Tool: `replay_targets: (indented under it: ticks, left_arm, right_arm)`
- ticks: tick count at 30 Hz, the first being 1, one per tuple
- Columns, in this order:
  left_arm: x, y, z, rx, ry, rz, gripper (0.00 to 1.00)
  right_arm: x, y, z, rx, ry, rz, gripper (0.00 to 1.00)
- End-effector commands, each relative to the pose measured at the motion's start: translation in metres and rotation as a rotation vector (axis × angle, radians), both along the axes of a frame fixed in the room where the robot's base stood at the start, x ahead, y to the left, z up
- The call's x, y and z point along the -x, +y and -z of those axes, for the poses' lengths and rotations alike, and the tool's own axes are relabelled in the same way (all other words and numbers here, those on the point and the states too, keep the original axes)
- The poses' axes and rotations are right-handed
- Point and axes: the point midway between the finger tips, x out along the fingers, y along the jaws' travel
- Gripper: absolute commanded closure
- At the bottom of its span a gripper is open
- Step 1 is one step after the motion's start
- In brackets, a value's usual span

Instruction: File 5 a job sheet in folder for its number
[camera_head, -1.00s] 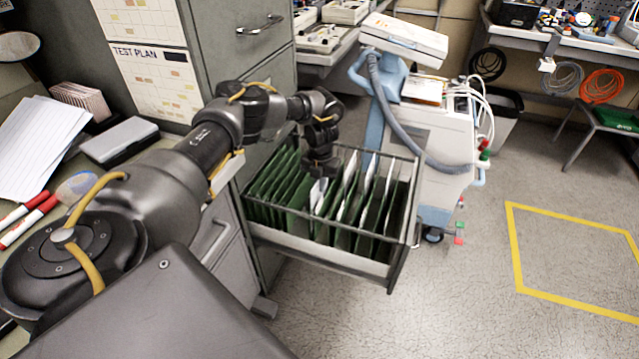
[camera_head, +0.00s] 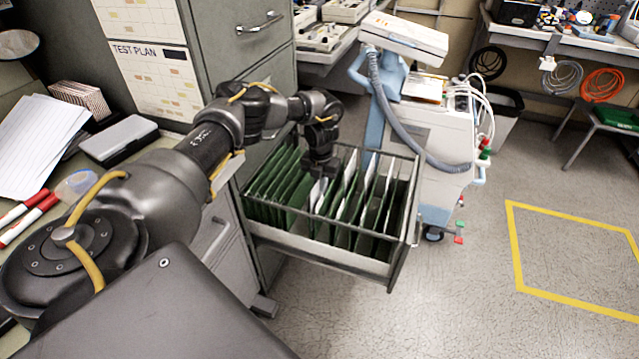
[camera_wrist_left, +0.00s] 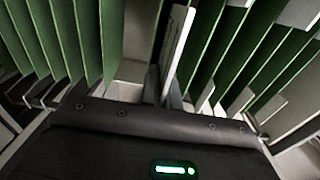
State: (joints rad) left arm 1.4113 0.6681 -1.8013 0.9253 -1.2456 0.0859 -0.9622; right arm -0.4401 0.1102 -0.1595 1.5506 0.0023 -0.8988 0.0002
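My left gripper (camera_head: 320,172) points down into the open file drawer (camera_head: 325,252), among the green hanging folders (camera_head: 275,190). In the left wrist view its fingertips (camera_wrist_left: 164,88) are close together on the lower part of a thin white job sheet (camera_wrist_left: 179,45), seen nearly edge-on. A strip of this sheet (camera_head: 318,192) shows just below the gripper in the head view. Green folders (camera_wrist_left: 85,35) stand on both sides of it. Other folders to the right hold white sheets (camera_head: 348,185). No number can be read. My right gripper is not in view.
A grey cabinet (camera_head: 235,60) stands behind the drawer. A white wheeled machine (camera_head: 435,135) with a hose stands close behind the drawer's right end. A stack of white paper (camera_head: 35,145) and red markers (camera_head: 28,215) lie on the left desk. The floor at right is clear.

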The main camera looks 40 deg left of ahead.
Motion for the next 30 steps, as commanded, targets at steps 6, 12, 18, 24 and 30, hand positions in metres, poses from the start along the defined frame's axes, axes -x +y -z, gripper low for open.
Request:
replay_targets:
  ticks: [6, 12, 18, 24, 30]
  left_arm:
    - [0.0, 0.0, 0.0, 0.0, 0.0, 0.001, 0.72]
    - [0.0, 0.0, 0.0, 0.0, 0.0, 0.001, 0.72]
    - [-0.002, -0.001, -0.016, 0.002, -0.004, 0.002, 0.72]
    - [-0.002, -0.001, -0.058, 0.001, -0.004, 0.001, 0.72]
    - [-0.002, -0.001, -0.092, 0.001, -0.003, 0.001, 0.72]
  right_arm:
    - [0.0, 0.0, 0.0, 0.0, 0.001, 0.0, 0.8]
    - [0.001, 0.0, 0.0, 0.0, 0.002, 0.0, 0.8]
    - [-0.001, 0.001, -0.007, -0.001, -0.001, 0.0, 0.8]
    - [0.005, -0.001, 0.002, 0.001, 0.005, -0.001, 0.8]
    - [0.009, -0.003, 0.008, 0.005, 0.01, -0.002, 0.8]
